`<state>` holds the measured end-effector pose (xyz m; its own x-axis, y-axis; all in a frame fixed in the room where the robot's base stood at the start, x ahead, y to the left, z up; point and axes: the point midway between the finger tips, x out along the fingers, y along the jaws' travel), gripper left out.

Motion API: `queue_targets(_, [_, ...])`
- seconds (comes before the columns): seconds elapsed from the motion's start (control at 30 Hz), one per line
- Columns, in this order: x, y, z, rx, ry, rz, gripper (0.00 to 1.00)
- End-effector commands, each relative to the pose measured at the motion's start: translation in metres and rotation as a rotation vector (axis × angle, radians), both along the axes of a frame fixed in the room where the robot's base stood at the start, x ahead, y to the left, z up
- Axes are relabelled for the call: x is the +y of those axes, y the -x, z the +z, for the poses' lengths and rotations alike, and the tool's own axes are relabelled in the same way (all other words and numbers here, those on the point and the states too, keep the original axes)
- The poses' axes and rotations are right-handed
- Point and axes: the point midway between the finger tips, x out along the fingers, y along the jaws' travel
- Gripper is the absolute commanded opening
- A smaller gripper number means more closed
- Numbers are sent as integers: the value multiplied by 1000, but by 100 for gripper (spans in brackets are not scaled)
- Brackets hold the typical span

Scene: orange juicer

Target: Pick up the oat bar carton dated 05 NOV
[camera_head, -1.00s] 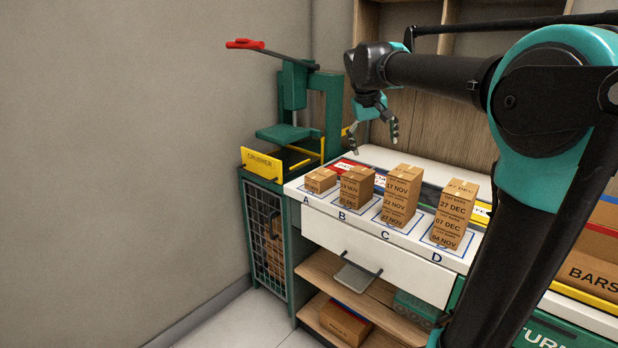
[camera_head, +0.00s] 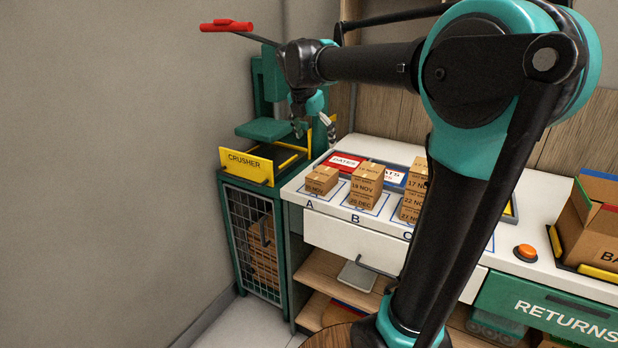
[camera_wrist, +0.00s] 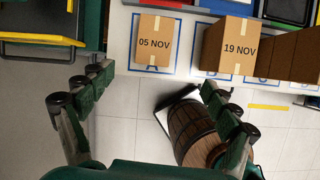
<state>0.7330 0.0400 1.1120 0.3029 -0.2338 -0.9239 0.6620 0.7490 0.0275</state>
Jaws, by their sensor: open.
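The oat bar carton dated 05 NOV (camera_wrist: 154,42) is a small brown box with a pale tape strip. It stands alone on the outlined square A of the white counter, and it also shows in the head view (camera_head: 321,181). My gripper (camera_wrist: 156,82) is open and empty. In the wrist view its fingers are spread wide, and the carton lies beyond the fingertips, roughly in line with the gap. In the head view my gripper (camera_head: 315,128) hangs above the counter's left end, higher than the carton and apart from it.
A carton stack topped 19 NOV (camera_wrist: 231,47) stands close right, on B. Another stack (camera_head: 412,190) on C is partly behind my arm. The green crusher (camera_head: 246,165) with a yellow front is immediately left. An orange button (camera_head: 526,251) and an open box are at right.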

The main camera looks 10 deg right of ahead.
Motion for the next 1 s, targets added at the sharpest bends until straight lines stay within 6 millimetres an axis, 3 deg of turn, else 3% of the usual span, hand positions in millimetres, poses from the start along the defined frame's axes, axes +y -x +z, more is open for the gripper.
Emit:
queue_targets(0.27, [-5,-6,-20,18,23,67,89])
queue_targets(0.7, [-25,-32,-98,17,22,66,89])
queue_targets(1.0, [-30,-40,-117,17,22,65,89])
